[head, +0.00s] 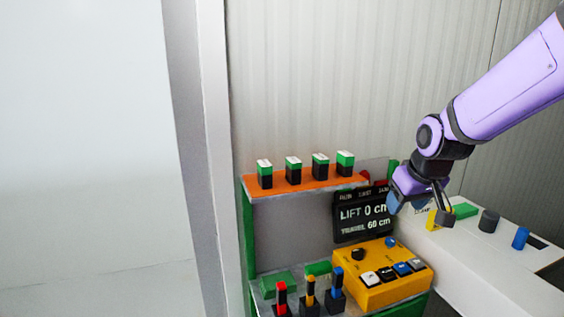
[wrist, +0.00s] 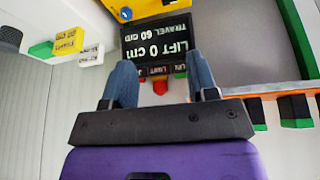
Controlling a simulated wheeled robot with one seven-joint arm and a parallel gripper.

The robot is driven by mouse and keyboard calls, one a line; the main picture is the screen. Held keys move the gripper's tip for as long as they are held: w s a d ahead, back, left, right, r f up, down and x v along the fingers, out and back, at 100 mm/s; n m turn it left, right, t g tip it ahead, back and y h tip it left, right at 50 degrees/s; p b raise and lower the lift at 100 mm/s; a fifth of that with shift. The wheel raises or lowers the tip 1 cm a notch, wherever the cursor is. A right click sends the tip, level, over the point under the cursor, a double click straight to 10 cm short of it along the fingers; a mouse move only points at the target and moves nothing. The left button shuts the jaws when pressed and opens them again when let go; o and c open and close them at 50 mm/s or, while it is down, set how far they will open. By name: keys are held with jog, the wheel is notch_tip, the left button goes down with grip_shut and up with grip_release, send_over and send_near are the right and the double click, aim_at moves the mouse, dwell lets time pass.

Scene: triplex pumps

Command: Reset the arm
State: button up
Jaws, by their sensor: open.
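My purple arm reaches in from the upper right in the head view. My gripper (head: 420,212) hangs at its end, in front of the right part of the panel. In the wrist view my gripper (wrist: 161,68) has its two blue-grey fingers spread apart, with nothing between them. The black display (head: 350,218) reads "LIFT 0 cm" and "TRAVEL 60 cm". It appears upside down beyond the fingertips in the wrist view (wrist: 153,42). My gripper appears apart from the panel.
A yellow control box (head: 372,294) with a knob and buttons sits below the display. Red, yellow and blue levers (head: 310,292) stand left of it. Several green-and-black switches line an orange shelf (head: 305,183). A white console (head: 490,262) lies right. A grey post (head: 205,150) stands left.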

jog(key=s+d+r+m, duration=0.1)
jog(key=s+r, duration=0.3)
jog(key=s, duration=0.7)
jog(key=s+d+r+m, duration=0.1)
jog(key=s+r, duration=0.4)
jog(key=s, duration=0.7)
jog(key=shift+s+d+r+h, duration=0.3)
jog(key=shift+d, duration=0.5)
